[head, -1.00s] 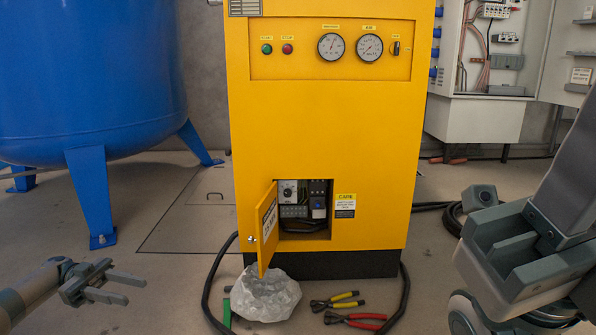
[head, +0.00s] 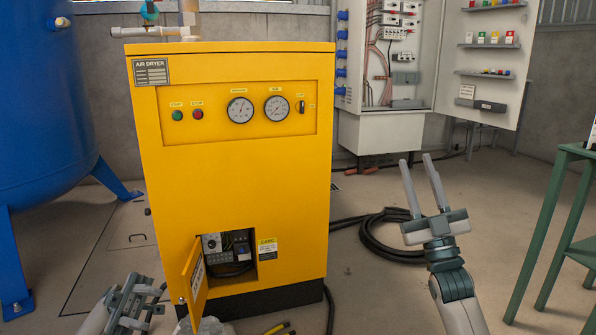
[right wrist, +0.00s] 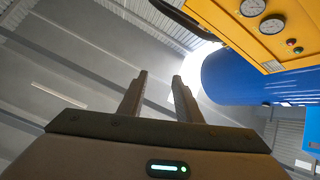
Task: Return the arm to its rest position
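My right gripper (head: 422,182) points upward in the head view, to the right of the yellow air dryer (head: 232,160) and apart from it. Its two fingers are spread with nothing between them. In the right wrist view the same gripper (right wrist: 160,95) shows parted, empty fingers against the ceiling. My left gripper (head: 150,300) is low at the left in the head view, in front of the dryer's lower left side. Its fingers look apart, with nothing seen between them. The dryer's small lower door (head: 195,272) stands open, showing controls inside.
A blue tank (head: 40,120) stands at the left. A black hose (head: 385,240) lies coiled on the floor behind my right gripper. A green stand (head: 545,235) is at the right edge. An open electrical cabinet (head: 385,130) is at the back. Pliers (head: 278,328) lie before the dryer.

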